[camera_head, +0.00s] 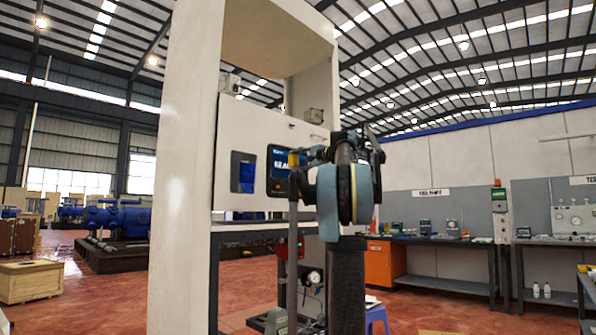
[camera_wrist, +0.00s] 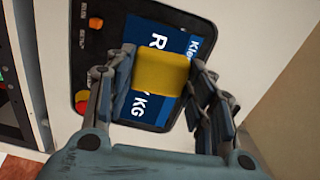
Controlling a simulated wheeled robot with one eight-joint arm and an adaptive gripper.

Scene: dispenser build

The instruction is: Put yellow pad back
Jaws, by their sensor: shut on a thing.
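The yellow pad (camera_wrist: 162,73) is between the fingers of my gripper (camera_wrist: 163,75) in the wrist view. My gripper is shut on it, with one finger on each side. The pad is in front of the dispenser's dark screen panel (camera_wrist: 148,30) and covers part of its blue display. Whether the pad touches the panel I cannot tell. In the head view a small yellow patch of the pad (camera_head: 293,160) shows beside my gripper (camera_head: 298,157), at the screen. My arm hides the right part of the panel.
Benches (camera_head: 440,245) stand farther back on the right.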

